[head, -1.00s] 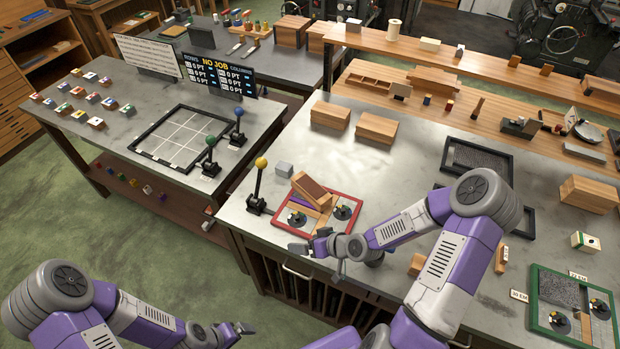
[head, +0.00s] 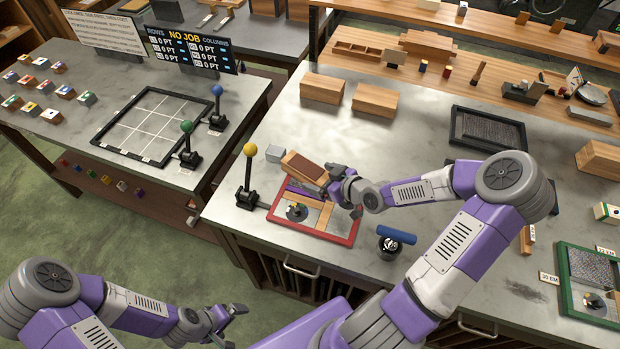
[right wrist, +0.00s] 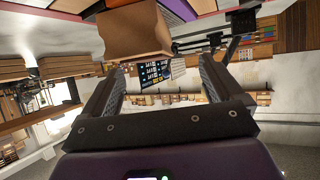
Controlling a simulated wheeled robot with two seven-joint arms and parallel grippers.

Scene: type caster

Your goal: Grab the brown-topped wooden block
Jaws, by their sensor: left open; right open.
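The brown-topped wooden block (head: 304,167) leans tilted over the back of the red-framed tray (head: 342,239). Its brown face is up and pale wood shows along its side. My right gripper (head: 334,183) is open at the block's right end in the head view. In the right wrist view a wooden block (right wrist: 134,32) shows at the top, in front of the open fingers (right wrist: 162,66). I cannot tell whether a finger touches it. My left gripper (head: 231,324) is open and empty, low over the floor in front of the tables.
A yellow-knobbed lever (head: 249,172) stands left of the tray, with a small grey block (head: 275,153) behind. A blue-handled roller (head: 396,236) stands to the right. Two wooden blocks, one at the back left (head: 322,89), lie behind. The tabletop between is clear.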

